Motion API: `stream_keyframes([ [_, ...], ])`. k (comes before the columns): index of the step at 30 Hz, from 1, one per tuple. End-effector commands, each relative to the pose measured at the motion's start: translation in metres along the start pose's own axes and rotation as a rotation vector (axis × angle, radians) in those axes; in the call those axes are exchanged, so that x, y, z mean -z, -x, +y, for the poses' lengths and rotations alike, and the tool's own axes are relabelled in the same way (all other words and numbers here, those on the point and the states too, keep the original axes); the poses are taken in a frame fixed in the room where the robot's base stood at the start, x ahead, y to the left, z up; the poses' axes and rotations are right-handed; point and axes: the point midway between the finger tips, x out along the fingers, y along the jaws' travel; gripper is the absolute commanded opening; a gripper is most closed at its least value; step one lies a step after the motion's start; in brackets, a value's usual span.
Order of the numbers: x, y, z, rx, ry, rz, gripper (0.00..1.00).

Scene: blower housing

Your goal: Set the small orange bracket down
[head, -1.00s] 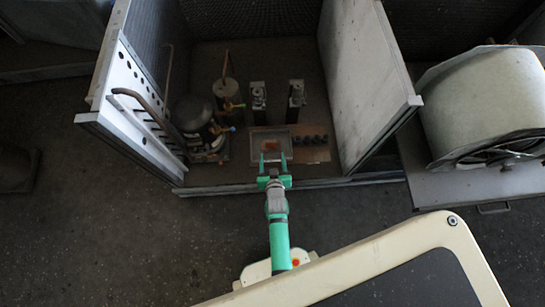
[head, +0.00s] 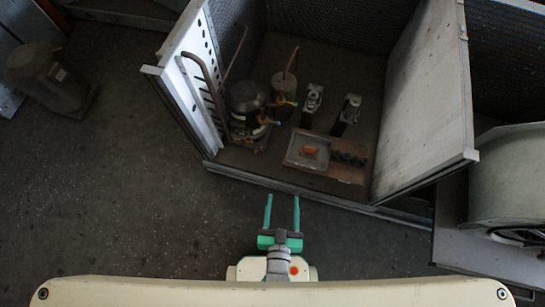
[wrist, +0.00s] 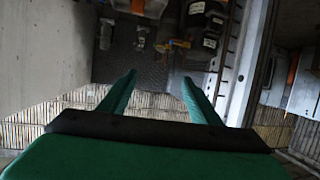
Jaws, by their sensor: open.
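The small orange bracket (head: 310,150) lies in a shallow grey tray (head: 291,158) inside the open housing. My gripper (head: 282,198) is open and empty, its two green fingers pointing at the housing from outside its front edge. It is well apart from the bracket and the tray. In the wrist view the green fingers (wrist: 155,85) are spread with nothing between them. I cannot make out the bracket for sure in the wrist view.
The tray sits on a brown board (head: 345,171) beside several dark round pieces (head: 348,157). A black compressor (head: 246,98) and copper pipes stand to the left. The housing's side panels (head: 425,110) flank the opening. A large blower drum (head: 510,180) is at right. Floor in front is clear.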

Motion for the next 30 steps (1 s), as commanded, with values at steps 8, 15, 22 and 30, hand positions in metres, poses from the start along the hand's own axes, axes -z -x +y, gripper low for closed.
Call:
stream_keyframes([
  [8, 0.081, 0.087, -0.02, 0.071, 0.012, 0.067, 0.57],
  [15, 0.115, 0.111, -0.025, 0.089, 0.012, 0.095, 0.57],
  [22, 0.116, 0.112, -0.025, 0.09, 0.012, 0.097, 0.57],
  [30, 0.116, 0.112, -0.025, 0.09, 0.013, 0.097, 0.57],
])
